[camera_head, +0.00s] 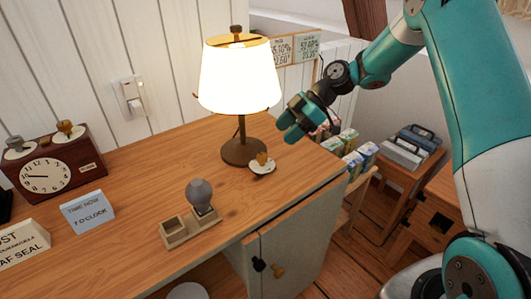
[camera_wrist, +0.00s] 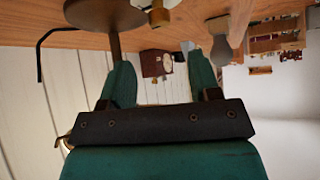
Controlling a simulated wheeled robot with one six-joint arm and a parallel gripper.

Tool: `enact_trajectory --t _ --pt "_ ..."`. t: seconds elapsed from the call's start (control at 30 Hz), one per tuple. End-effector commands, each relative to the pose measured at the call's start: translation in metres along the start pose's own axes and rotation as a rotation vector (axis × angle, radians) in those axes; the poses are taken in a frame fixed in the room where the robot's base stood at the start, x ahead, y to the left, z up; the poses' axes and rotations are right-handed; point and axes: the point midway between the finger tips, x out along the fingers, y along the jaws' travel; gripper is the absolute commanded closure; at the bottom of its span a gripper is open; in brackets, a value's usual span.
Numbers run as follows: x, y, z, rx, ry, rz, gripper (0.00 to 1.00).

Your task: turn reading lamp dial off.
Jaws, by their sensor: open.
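The reading lamp (camera_head: 240,80) stands on the wooden desk with its white shade glowing. Its dial (camera_head: 262,163), a brass knob on a small round white plate, sits on the desk just right of the dark lamp base (camera_head: 240,152). My gripper (camera_head: 293,120) is in the air right of the lamp stem, above and a little right of the dial, not touching it. The wrist view appears upside down; the brass dial knob (camera_wrist: 158,16) shows at its top, beyond the two spread, empty teal fingers (camera_wrist: 162,78). The lamp base (camera_wrist: 104,12) is to its left.
A grey-headed stamp (camera_head: 200,195) in a wooden holder stands on the desk (camera_head: 150,170) in front of the lamp. A clock box (camera_head: 55,170) and signs are at left. A wall switch (camera_head: 131,95) is behind. Books (camera_head: 360,158) lie beyond the desk's right edge.

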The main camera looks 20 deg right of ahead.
Motion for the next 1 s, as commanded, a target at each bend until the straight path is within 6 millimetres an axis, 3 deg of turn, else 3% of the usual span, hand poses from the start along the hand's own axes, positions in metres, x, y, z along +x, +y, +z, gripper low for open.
enact_trajectory --t 0.2,0.4,0.83,0.87,1.0 --pt "0.049 -0.001 0.0 0.002 0.0 -0.004 0.43" --pt "0.078 0.0 0.001 0.003 -0.001 -0.001 0.43" --pt "0.089 0.0 0.002 0.003 -0.001 0.003 0.43" --pt "0.089 0.0 0.002 0.004 -0.001 0.003 0.46" --pt "0.088 0.0 0.002 0.004 -0.001 0.003 0.78"
